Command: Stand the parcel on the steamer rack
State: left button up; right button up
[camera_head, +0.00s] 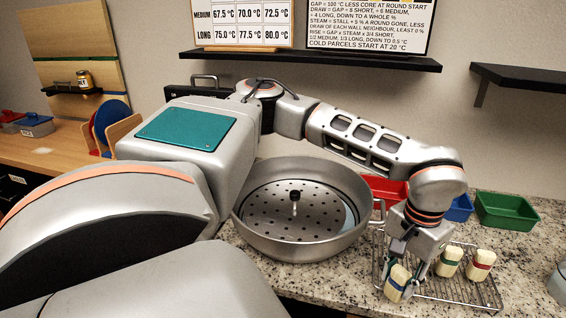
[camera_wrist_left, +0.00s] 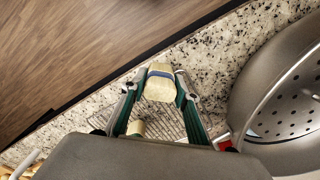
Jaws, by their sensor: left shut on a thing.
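My left gripper (camera_head: 409,263) is shut on a cream parcel with a blue band (camera_head: 397,284), at the left front of the wire rack (camera_head: 462,293). In the left wrist view the blue-banded parcel (camera_wrist_left: 159,85) sits between the two fingers of the gripper (camera_wrist_left: 158,92). Whether it touches the wire rack below is unclear. The steamer rack (camera_head: 290,212) is a perforated disc with a central knob, inside the wide steel pot (camera_head: 250,240) to the left of the gripper. A green-banded parcel (camera_head: 449,261) and a red-banded parcel (camera_head: 480,265) stand on the wire rack. My right gripper is not in view.
Red (camera_head: 385,188), blue (camera_head: 459,208) and green (camera_head: 508,211) bins stand behind the wire rack. The pot's handle (camera_head: 378,211) points toward the wire rack. A dark shelf (camera_head: 310,60) with two printed boards is above. The steamer rack looks empty.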

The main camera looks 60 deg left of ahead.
aim_at(289, 224)
jog(key=i+l+u, duration=0.1)
jog(key=u, duration=0.35)
jog(key=l+u, duration=0.3)
jog(key=u, duration=0.15)
